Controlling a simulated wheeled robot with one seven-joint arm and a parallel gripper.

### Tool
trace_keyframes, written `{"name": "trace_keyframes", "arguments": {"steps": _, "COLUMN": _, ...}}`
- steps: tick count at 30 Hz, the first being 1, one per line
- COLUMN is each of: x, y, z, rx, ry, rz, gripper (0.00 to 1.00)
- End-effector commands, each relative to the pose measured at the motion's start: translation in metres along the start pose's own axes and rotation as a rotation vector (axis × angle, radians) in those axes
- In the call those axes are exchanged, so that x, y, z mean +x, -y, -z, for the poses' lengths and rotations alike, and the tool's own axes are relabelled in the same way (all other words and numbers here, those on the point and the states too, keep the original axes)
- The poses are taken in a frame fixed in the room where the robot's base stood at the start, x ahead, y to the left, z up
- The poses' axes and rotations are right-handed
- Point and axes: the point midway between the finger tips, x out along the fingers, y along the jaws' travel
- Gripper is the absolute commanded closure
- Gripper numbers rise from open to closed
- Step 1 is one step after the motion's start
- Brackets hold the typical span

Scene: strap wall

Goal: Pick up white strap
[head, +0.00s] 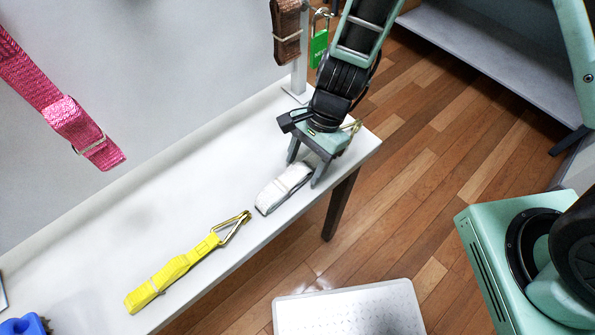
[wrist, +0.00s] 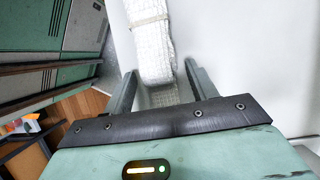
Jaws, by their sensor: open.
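The white strap (head: 284,188) lies folded in a bundle on the white bench (head: 130,225), near its right end. In the wrist view the strap (wrist: 152,45) runs from the top down between the fingers, with a pale band around it. My gripper (head: 305,172) is open over the strap's far end, fingers pointing down. In the wrist view my gripper (wrist: 158,80) has one finger on each side of the strap, with gaps visible. Whether the fingertips reach the bench is hard to tell. The strap's far end is partly hidden by the gripper.
A yellow strap (head: 175,270) with a metal hook lies to the left on the bench. A pink strap (head: 75,115) and a brown strap (head: 286,30) hang by the wall. A green padlock (head: 319,46) hangs behind my arm. A white perforated box (head: 348,310) stands below the bench.

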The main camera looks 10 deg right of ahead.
Motion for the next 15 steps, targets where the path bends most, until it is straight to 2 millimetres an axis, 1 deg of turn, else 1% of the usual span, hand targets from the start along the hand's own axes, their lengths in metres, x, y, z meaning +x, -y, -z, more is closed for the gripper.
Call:
{"name": "trace_keyframes", "arguments": {"steps": 3, "x": 0.0067, "y": 0.0, "z": 0.0006, "rx": 0.002, "ry": -0.001, "rz": 0.0, "gripper": 0.43}}
{"name": "trace_keyframes", "arguments": {"steps": 9, "x": 0.0067, "y": 0.0002, "z": 0.0004, "rx": 0.001, "ry": -0.001, "rz": 0.001, "gripper": 0.43}}
{"name": "trace_keyframes", "arguments": {"steps": 10, "x": 0.0067, "y": 0.0002, "z": 0.0004, "rx": 0.001, "ry": -0.001, "rz": 0.001, "gripper": 0.48}}
{"name": "trace_keyframes", "arguments": {"steps": 11, "x": 0.0066, "y": 0.0002, "z": 0.0004, "rx": 0.001, "ry": -0.001, "rz": 0.001, "gripper": 0.57}}
{"name": "trace_keyframes", "arguments": {"steps": 12, "x": 0.0066, "y": 0.0002, "z": 0.0003, "rx": 0.001, "ry": -0.001, "rz": 0.001, "gripper": 0.68}}
{"name": "trace_keyframes", "arguments": {"steps": 14, "x": 0.0066, "y": 0.0002, "z": 0.0003, "rx": 0.001, "ry": -0.001, "rz": 0.001, "gripper": 0.84}}
{"name": "trace_keyframes", "arguments": {"steps": 15, "x": 0.0065, "y": 0.0003, "z": 0.0003, "rx": 0.001, "ry": -0.001, "rz": 0.001, "gripper": 0.96}}
